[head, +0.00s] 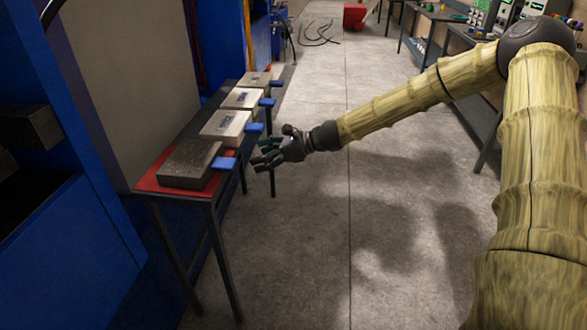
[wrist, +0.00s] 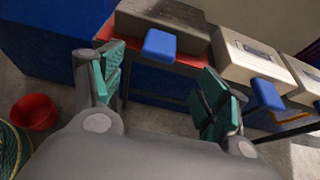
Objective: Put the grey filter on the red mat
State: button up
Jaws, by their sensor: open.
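A dark grey block-shaped filter (head: 188,163) with a blue handle lies on the red mat (head: 146,183) at the near end of a narrow dark table. Its blue handle (wrist: 161,45) shows in the wrist view at the top middle, between my fingers but beyond them. The mat shows as a thin red strip under the block. My gripper (head: 268,150) is open and empty, over the floor side of the table, to the right of the grey filter and apart from it. In the wrist view my gripper (wrist: 163,78) has its green-padded fingers spread.
Several paler blocks with blue handles, such as this one (head: 225,125), stand in a row farther along the table (head: 210,205). A blue machine (head: 75,245) stands left. A red bucket (wrist: 35,112) stands on the floor. Open floor lies right of the table.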

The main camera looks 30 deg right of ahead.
jog(key=s+a+f+n+g+h, duration=0.3)
jog(key=s+f+n, duration=0.1)
jog(key=s+f, duration=0.85)
jog(key=s+a+f+n+g+h, duration=0.4)
jog(key=s+f, duration=0.5)
jog(key=f, duration=0.6)
jog(key=s+d+f+n+h, duration=0.1)
jog(key=s+f+n, duration=0.2)
jog(key=s, duration=0.6)
jog(key=s+f+n+h, duration=0.1)
jog(key=s+f+n, duration=0.2)
jog(key=s+n, duration=0.5)
jog(key=s+d+f+n+h, duration=0.1)
jog(key=s+n, duration=0.4)
jog(key=s, duration=0.7)
notch_tip(320, 180, down, 2)
jog(key=shift+d+f+g+h, duration=0.1)
jog(key=shift+d+g+h, duration=0.25)
jog(key=shift+h, duration=0.25)
